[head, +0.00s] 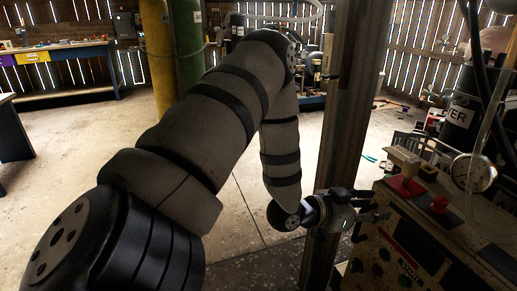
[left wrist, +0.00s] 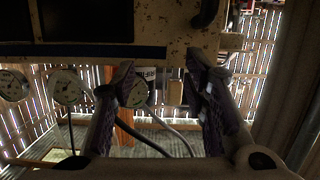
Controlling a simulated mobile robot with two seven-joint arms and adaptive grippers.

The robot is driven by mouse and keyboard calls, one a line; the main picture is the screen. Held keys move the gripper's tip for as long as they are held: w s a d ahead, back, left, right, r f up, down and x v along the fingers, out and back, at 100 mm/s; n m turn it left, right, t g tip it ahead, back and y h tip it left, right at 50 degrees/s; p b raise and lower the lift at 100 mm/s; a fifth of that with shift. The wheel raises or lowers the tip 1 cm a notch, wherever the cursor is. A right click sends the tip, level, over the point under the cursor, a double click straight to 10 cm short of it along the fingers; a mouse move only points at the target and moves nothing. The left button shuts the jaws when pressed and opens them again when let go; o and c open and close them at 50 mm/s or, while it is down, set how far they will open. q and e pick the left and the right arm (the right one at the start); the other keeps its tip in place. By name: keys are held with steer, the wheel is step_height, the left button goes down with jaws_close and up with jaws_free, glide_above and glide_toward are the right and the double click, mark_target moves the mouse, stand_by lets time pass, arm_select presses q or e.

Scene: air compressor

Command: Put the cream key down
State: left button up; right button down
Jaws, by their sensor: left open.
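A cream block (head: 405,160), which looks like the cream key, stands on a red square base (head: 405,187) on top of the compressor's control panel. My left gripper (head: 378,204) is at the panel's left edge, lower than and to the left of the cream block, and apart from it. Its fingers point right, toward the panel. In the left wrist view, the left gripper's two fingers (left wrist: 160,82) are spread, with nothing held between them. I cannot make out the cream key in that view. My right gripper is not in view.
A post (head: 350,100) rises behind my left wrist. A workbench (head: 60,50) is far left; open floor lies between.

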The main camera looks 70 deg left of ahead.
arm_select(q)
steer(key=s+d+f+g, duration=0.4)
steer(key=s+f, duration=0.3)
steer(key=f, duration=0.2)
steer(key=s+d+f+g, duration=0.4)
steer(key=s+f, duration=0.3)
steer(key=f, duration=0.1)
steer(key=s+d+f+g, duration=0.1)
steer(key=s+g, duration=0.2)
steer(key=s, duration=0.5)
steer(key=s+d+f+g+y+p, duration=0.1)
steer(key=s+d+g, duration=0.1)
steer(key=s, duration=0.7)
steer(key=s+d+f+n+g, duration=0.1)
steer(key=s+g, duration=0.3)
steer(key=s, duration=0.5)
steer(key=shift+d+g+y+p, duration=0.25)
steer(key=shift+g+y+p, duration=0.05)
steer(key=shift+g+p, duration=0.1)
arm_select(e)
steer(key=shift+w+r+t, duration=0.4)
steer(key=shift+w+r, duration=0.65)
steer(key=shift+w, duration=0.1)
arm_select(q)
steer(key=shift+s, duration=0.15)
